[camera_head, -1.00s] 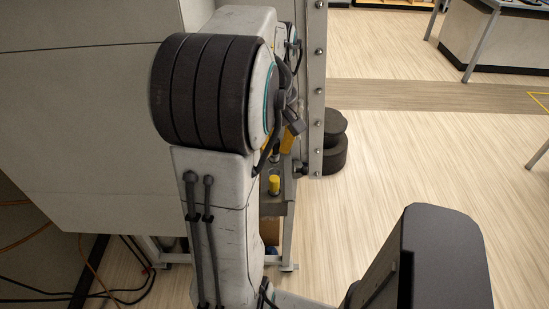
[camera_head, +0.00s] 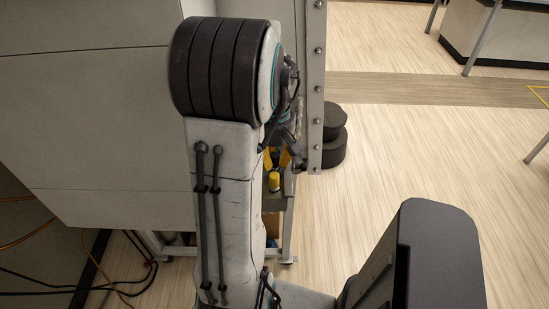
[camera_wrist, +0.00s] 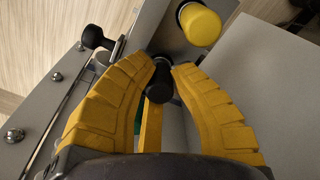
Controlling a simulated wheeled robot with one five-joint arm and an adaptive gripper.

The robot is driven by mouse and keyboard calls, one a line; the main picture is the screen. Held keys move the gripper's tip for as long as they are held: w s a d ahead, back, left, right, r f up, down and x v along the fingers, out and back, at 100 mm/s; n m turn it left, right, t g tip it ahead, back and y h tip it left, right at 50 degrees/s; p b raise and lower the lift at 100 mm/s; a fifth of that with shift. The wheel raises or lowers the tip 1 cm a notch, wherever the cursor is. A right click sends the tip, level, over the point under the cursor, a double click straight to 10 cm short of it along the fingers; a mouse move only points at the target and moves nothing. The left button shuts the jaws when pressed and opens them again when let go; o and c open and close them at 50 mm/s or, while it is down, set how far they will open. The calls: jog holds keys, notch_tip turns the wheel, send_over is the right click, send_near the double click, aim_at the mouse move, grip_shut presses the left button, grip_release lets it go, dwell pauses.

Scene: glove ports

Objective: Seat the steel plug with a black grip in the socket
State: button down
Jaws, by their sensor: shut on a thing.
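In the wrist view, my gripper (camera_wrist: 162,66) has its two yellow ribbed fingers closed around a black grip (camera_wrist: 160,88), which I take to be the plug's. The plug's steel part is hidden from me. In the head view, my arm covers most of my gripper, and only bits of yellow finger show beside a grey ledge. I cannot make out the socket in either view.
A yellow-capped post (camera_wrist: 199,24) stands just beyond my fingertips, on the grey ledge; it also shows in the head view (camera_head: 274,182). A black knob (camera_wrist: 93,37) and a bolted metal edge (camera_wrist: 55,77) lie to the left. A large grey cabinet (camera_head: 90,120) stands left of my arm.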

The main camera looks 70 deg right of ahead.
aim_at(275, 155)
jog(key=shift+f, duration=0.15)
jog(key=c, duration=1.2)
grip_release()
notch_tip(275, 155, up, 5)
jog(key=shift+f, duration=0.1)
notch_tip(275, 155, up, 5)
jog(key=b, duration=0.3)
jog(key=shift+r+b, duration=0.35)
jog(key=shift+r, duration=0.95)
